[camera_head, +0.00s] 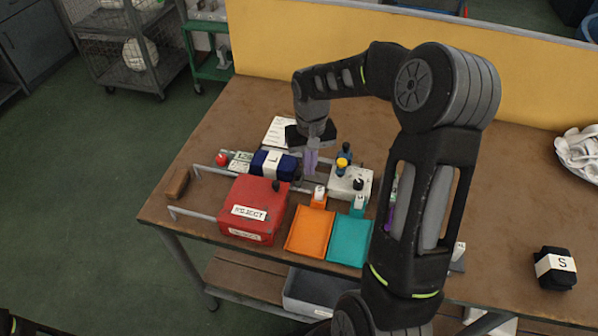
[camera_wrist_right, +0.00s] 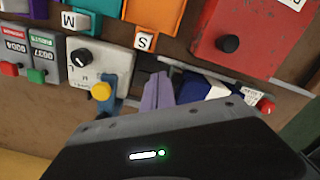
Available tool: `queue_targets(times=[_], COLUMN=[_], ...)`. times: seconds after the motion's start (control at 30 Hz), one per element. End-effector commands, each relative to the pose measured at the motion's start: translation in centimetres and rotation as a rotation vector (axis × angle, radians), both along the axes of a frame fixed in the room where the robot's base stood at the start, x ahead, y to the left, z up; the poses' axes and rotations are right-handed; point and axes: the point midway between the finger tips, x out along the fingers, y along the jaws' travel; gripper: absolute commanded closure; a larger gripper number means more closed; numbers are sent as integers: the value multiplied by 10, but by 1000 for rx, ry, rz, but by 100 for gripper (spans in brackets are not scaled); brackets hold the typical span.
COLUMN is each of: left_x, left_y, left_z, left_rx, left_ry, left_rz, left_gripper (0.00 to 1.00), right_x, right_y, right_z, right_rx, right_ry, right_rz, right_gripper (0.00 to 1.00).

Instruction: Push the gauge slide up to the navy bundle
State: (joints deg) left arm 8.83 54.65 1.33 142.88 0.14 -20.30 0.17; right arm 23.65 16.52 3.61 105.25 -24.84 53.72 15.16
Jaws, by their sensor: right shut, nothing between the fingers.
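The navy bundle (camera_head: 267,162), with a white band marked L, lies behind the red REJECT box. In the right wrist view the bundle (camera_wrist_right: 199,87) is partly hidden by my gripper body. My right gripper (camera_head: 311,164) points down just right of the bundle. Its pale purple fingers (camera_wrist_right: 157,92) are shut and empty, close to the bundle's end; I cannot tell whether they touch it. A blue piece with a yellow knob (camera_wrist_right: 101,91) stands on the fingers' other side; I cannot tell for sure that it is the gauge slide. My left gripper is out of view.
The red box (camera_head: 262,193), orange tray (camera_head: 310,231) and teal tray (camera_head: 350,239) line the front. A white box with a black knob (camera_head: 357,184) stands right of my fingers. A brown block (camera_head: 178,184) lies left. A black bundle marked S (camera_head: 555,283) sits far right.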

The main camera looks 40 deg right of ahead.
Motion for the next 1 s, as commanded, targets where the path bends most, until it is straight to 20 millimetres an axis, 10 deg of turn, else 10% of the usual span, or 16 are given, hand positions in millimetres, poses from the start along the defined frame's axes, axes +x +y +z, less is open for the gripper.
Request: queue_targets(times=[1.0], left_x=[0], left_y=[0], left_z=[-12], left_rx=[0], left_ry=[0], left_rz=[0], left_gripper=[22], right_x=[0], right_y=[0], right_z=[-16], right_rx=[0], right_ry=[0], right_rz=[0], right_gripper=[100])
